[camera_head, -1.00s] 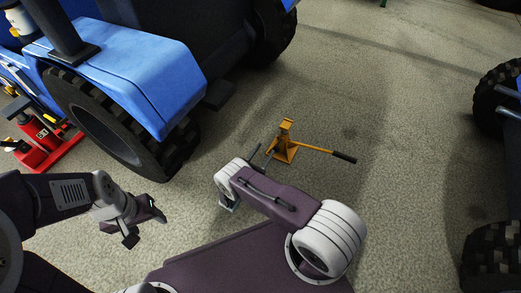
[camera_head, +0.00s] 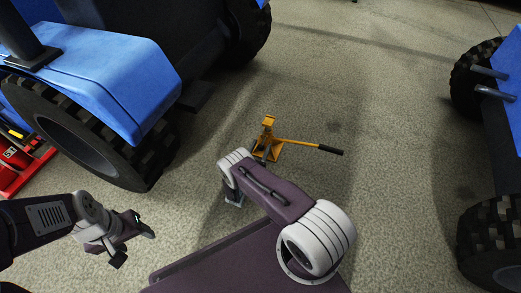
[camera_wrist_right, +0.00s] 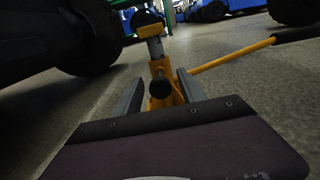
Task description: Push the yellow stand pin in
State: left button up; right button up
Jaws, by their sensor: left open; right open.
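The yellow stand (camera_head: 268,128) is upright on the floor ahead of my right arm, with a long bar ending in a black grip to its right. It also shows in the right wrist view (camera_wrist_right: 157,68), with a grey post and a yellow top. A dark round knob (camera_wrist_right: 160,88), which looks like the pin's end, faces the camera low on the stand. My right gripper (camera_wrist_right: 160,92) is open, with one finger on each side of the knob; I cannot tell whether anything touches. My left gripper (camera_head: 134,245) is open and empty, far left of the stand.
A blue tractor (camera_head: 95,75) with large black tyres stands at the left, with a red jack (camera_head: 22,165) beside its wheel. Another blue vehicle (camera_head: 500,120) stands at the right edge.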

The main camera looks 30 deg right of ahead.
grip_shut()
dwell(1.4)
